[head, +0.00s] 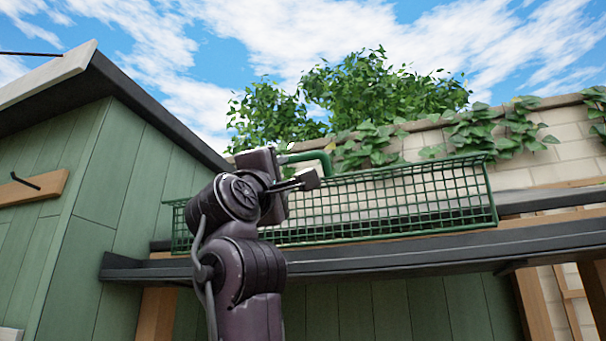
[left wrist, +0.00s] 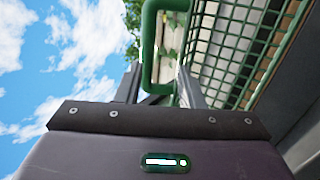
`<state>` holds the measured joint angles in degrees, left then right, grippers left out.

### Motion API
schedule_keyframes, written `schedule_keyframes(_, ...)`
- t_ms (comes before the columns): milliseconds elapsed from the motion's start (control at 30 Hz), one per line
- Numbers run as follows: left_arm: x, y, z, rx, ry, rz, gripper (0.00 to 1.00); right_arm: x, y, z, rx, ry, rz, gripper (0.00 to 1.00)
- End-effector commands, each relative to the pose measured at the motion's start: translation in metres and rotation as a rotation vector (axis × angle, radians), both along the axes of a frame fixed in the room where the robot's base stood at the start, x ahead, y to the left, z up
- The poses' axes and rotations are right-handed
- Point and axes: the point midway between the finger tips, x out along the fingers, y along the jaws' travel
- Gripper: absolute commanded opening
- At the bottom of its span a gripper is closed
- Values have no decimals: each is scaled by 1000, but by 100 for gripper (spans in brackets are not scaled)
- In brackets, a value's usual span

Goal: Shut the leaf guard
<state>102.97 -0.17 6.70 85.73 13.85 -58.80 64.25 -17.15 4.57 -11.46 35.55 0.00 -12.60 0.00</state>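The leaf guard (head: 400,203) is a long green wire-mesh panel with a green frame. In the head view it stands up above the dark gutter ledge, its face towards me. A green tube handle (head: 312,157) sticks out near its upper left part. My left gripper (head: 306,181) is up at the guard, just below the handle in the head view. In the left wrist view the handle (left wrist: 150,45) shows between the two spread fingers, and the mesh (left wrist: 235,45) is at the upper right. Contact with the handle cannot be told. My right gripper is not in view.
The dark gutter ledge (head: 420,250) runs below the guard. A green plank wall (head: 80,190) with a sloping dark roof edge stands at the left. A pale brick wall (head: 555,150) with ivy and leafy bushes (head: 370,90) rises behind. Open sky is above.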

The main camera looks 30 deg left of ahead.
Motion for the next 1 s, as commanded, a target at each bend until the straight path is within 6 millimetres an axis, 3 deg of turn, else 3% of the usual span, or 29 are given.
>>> schedule_keyframes(500,54,12,45,0,2,0,35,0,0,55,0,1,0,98)
schedule_keyframes(900,60,13,46,1,0,-1,35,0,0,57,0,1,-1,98)
schedule_keyframes(1000,59,13,46,1,0,-1,22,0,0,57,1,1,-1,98)
